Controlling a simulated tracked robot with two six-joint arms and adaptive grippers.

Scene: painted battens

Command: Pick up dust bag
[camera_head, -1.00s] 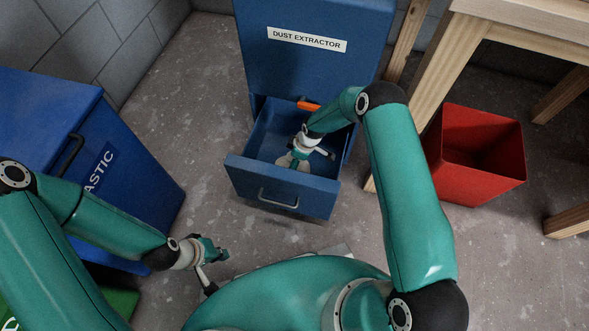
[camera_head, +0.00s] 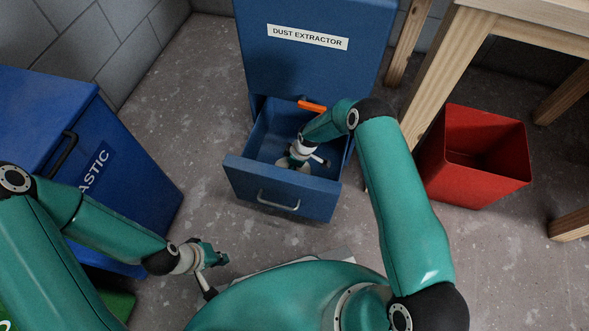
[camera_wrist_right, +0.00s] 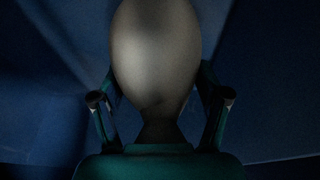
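The dust bag (camera_wrist_right: 155,50) is a grey, rounded bag with a narrow neck. It fills the middle of the right wrist view. In the head view a pale bit of it (camera_head: 283,164) shows in the open blue drawer (camera_head: 248,178), mostly hidden by my right gripper (camera_head: 296,161). In the right wrist view my right gripper (camera_wrist_right: 160,108) is open, with a finger on each side of the bag's neck and visible gaps beside the neck. My left gripper (camera_head: 218,256) hangs clear of the drawer at lower left; its fingers are too small to read.
The drawer belongs to the blue dust extractor (camera_head: 310,70); an orange part (camera_head: 312,106) sits above it. A blue plastic bin (camera_head: 130,205) stands left, a red bin (camera_head: 455,180) right beside a wooden table (camera_head: 435,85). Floor is free between blue bin and drawer.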

